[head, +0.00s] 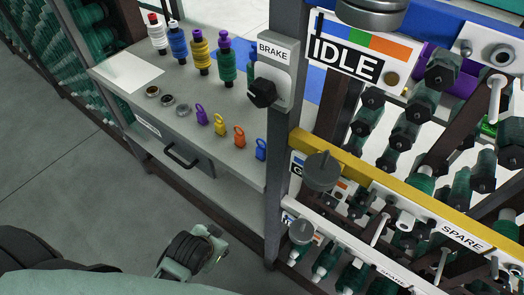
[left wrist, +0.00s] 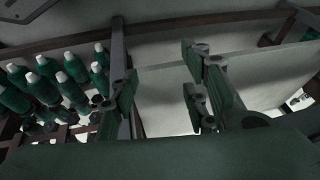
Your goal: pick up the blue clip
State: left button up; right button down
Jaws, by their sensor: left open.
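The blue clip (head: 261,149) lies near the front right of the grey worktop, close to the dark upright post, at the right end of a row of clips. My left gripper (head: 204,251) is low in front of the bench, below the worktop and well apart from the clip. In the left wrist view its fingers (left wrist: 160,97) are spread with nothing between them. The blue clip cannot be made out in that view. My right gripper is not in view.
Orange (head: 239,136), yellow (head: 219,124) and purple (head: 201,114) clips lie left of the blue one. Several thread spools (head: 200,53) stand behind. The post (head: 283,130), BRAKE knob (head: 262,93) and yellow rail (head: 400,189) crowd the right. Open floor (head: 80,170) lies left.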

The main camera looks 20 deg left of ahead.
pick_arm(q)
jog(key=w+a+r+m+t+y, duration=0.1)
jog(key=w+a+r+m+t, duration=0.25)
jog(key=r, duration=0.35)
jog(key=w+a+r+m+t+y, duration=0.25)
jog(key=w+r+m, duration=0.2)
jog(key=r, duration=0.25)
jog(key=w+a+r+m+t+y, duration=0.1)
jog(key=w+a+r+m+t, duration=0.1)
jog(key=w+r+m+t, duration=0.35)
jog(key=d+r+m+t+h, duration=0.2)
jog(key=d+r+m+h, duration=0.1)
jog(key=r+m, duration=0.3)
jog(key=m+h, duration=0.8)
jog(key=m, duration=0.9)
send_near(259, 151)
jog(key=shift+w+r+n+g, duration=0.25)
jog(key=shift+w+r+g, duration=0.25)
jog(key=shift+w, duration=0.25)
jog(key=shift+d, duration=0.15)
jog(key=shift+w+d, duration=0.15)
jog(key=shift+w, duration=0.25)
jog(key=p+x, duration=0.2)
jog(key=x, duration=0.4)
jog(key=shift+w+p, duration=0.1)
jog(key=shift+p, duration=0.25)
jog(key=shift+w+d, duration=0.1)
jog(key=shift+w, duration=0.2)
jog(key=shift+c, duration=0.2)
jog(key=c, duration=1)
